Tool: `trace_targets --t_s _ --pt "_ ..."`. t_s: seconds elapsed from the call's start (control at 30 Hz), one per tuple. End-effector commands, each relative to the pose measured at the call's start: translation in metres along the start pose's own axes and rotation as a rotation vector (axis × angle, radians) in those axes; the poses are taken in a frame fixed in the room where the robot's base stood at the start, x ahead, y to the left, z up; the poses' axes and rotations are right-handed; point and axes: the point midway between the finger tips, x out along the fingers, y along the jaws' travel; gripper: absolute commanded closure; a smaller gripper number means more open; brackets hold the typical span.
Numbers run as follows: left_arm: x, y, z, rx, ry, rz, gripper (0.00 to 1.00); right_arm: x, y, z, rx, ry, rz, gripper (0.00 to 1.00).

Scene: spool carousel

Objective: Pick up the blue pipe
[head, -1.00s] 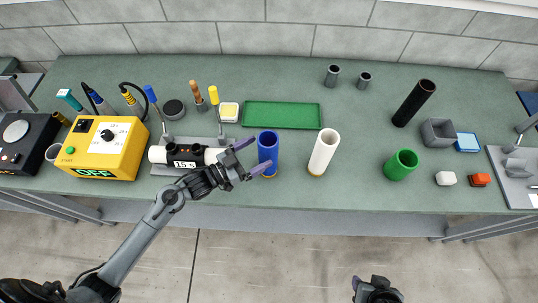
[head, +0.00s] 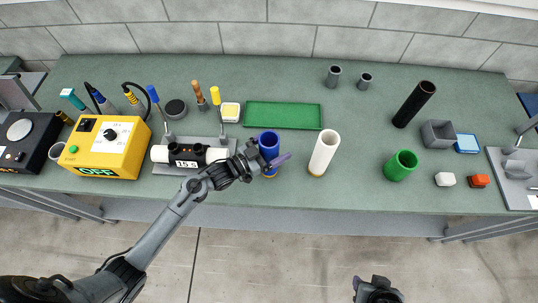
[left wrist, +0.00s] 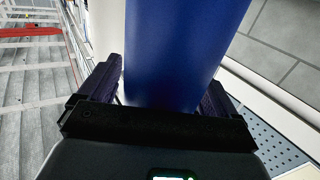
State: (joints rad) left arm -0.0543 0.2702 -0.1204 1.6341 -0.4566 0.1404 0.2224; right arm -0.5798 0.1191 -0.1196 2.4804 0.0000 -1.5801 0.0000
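The blue pipe (head: 269,142) stands upright on the bench near its front edge, left of the white pipe. My left gripper (head: 270,155) reaches it from the front left with its fingers on either side of the pipe. In the left wrist view, the blue pipe (left wrist: 180,50) fills the space between the two dark fingers. A thin light gap shows beside the left finger, so the gripper looks open around the pipe. My right gripper (head: 378,290) is at the bottom edge, away from the bench, and its fingers cannot be made out.
A white pipe (head: 323,153) stands close to the right, and a green pipe (head: 401,166) stands further right. A fixture with a white cylinder (head: 190,154) lies to the left. A green tray (head: 283,115) lies behind.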

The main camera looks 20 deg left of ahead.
Motion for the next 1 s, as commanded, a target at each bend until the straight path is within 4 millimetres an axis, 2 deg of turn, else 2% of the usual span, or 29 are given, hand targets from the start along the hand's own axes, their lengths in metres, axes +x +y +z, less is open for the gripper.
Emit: trace_targets --t_s 0.03,0.07,0.4,0.77,1.0 --pt "0.000 0.000 0.000 0.000 0.000 0.000 0.17 0.000 0.000 0.000 0.001 0.000 -0.001 0.57" --pt "0.000 0.000 0.000 0.000 0.000 0.000 0.22 0.000 -0.001 0.000 0.002 0.000 -0.002 0.57" --pt "0.000 0.000 0.000 0.000 0.000 0.000 0.73 0.000 -0.001 0.000 0.003 -0.001 -0.003 0.57" --pt "0.000 0.000 -0.004 0.001 0.002 0.000 0.73 0.001 0.000 0.001 -0.002 -0.002 0.001 0.57" --pt "0.000 0.000 -0.026 0.003 0.003 0.001 0.73 0.002 0.001 0.001 -0.006 -0.003 0.004 0.57"
